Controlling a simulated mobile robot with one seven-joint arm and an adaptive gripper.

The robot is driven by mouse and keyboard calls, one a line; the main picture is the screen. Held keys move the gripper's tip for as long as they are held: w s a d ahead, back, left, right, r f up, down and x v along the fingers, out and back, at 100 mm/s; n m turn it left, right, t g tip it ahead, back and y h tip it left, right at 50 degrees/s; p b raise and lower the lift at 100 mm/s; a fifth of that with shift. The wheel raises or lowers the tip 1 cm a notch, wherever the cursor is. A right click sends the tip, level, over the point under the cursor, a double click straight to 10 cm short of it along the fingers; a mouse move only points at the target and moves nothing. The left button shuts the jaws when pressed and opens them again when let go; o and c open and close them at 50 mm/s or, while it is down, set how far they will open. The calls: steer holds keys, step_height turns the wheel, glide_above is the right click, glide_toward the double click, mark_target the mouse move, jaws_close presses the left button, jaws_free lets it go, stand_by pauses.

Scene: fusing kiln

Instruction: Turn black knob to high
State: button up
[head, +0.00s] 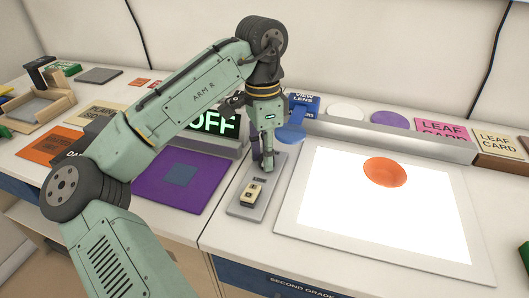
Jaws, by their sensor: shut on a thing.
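My gripper (263,165) points down onto the far part of a narrow grey control plate (240,209). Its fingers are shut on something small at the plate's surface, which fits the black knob. The knob itself is hidden by the fingers, so its setting cannot be read. A cream switch or block (252,192) with a dark marking sits on the near part of the same plate, just in front of the fingertips. A dark display (228,125) behind the arm shows "OFF" in green letters, partly covered by the arm.
Right of the plate lies a glowing white panel (370,220) with an orange disc (385,172). A purple sheet (150,190) lies left. A blue lens holder (302,104) stands close behind my gripper. Cards and colored discs line the back right.

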steer(key=shift+r+n+p, duration=0.15)
steer(key=shift+n+p, duration=0.25)
steer(key=shift+p, duration=0.2)
steer(key=shift+s+r+n+p, duration=0.1)
steer(key=shift+n+p, duration=0.5)
steer(key=shift+p, duration=0.2)
steer(key=n+p, duration=0.5)
steer(key=n, duration=0.2)
steer(key=shift+s+t+p, duration=0.1)
steer(key=shift+t+p, duration=0.2)
steer(key=shift+p, duration=0.05)
steer(key=shift+f+n+h, duration=0.25)
steer(key=shift+n+h, duration=0.05)
steer(key=shift+n, duration=1.2)
steer(key=shift+d, duration=0.1)
